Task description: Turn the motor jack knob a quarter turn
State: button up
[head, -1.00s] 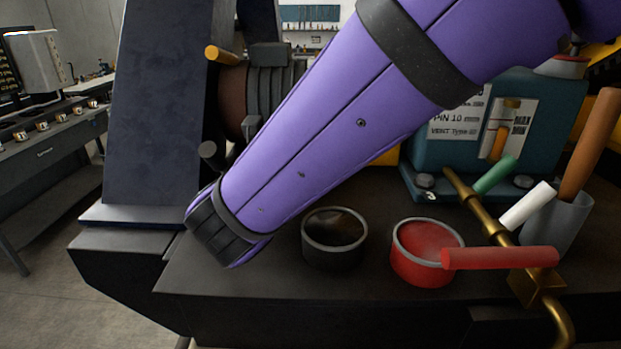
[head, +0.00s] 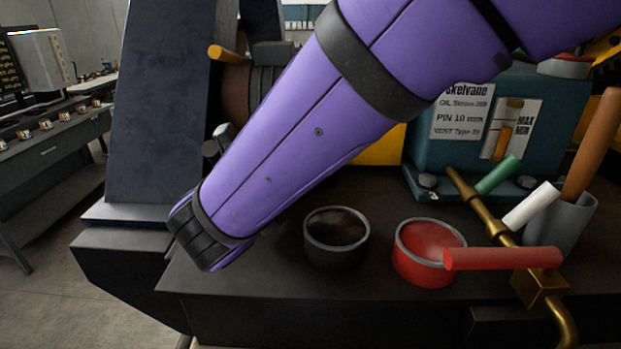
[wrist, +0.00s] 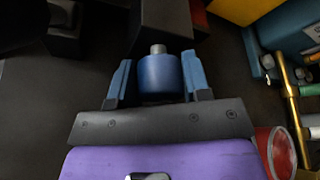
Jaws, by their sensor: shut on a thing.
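In the wrist view the blue round knob (wrist: 160,78), with a grey stub on its far end, sits between the two blue fingers of my gripper (wrist: 157,72). I take it for the motor jack knob. The fingers stand on either side of it, and my gripper is shut on it. No mark on the knob shows how far it is turned. In the head view my purple arm crosses the picture and hides both the gripper and the knob.
A dark round tin (head: 336,238) and a red tin (head: 428,252) stand on the black bench (head: 300,285). To the right are a brass pipe (head: 495,225) with a red handle (head: 502,258) and a teal pump box (head: 545,125). A dark slanted guard (head: 160,110) rises at the left.

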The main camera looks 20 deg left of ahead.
jog(key=o, duration=0.9)
jog(key=v, duration=1.1)
jog(key=shift+w, duration=0.1)
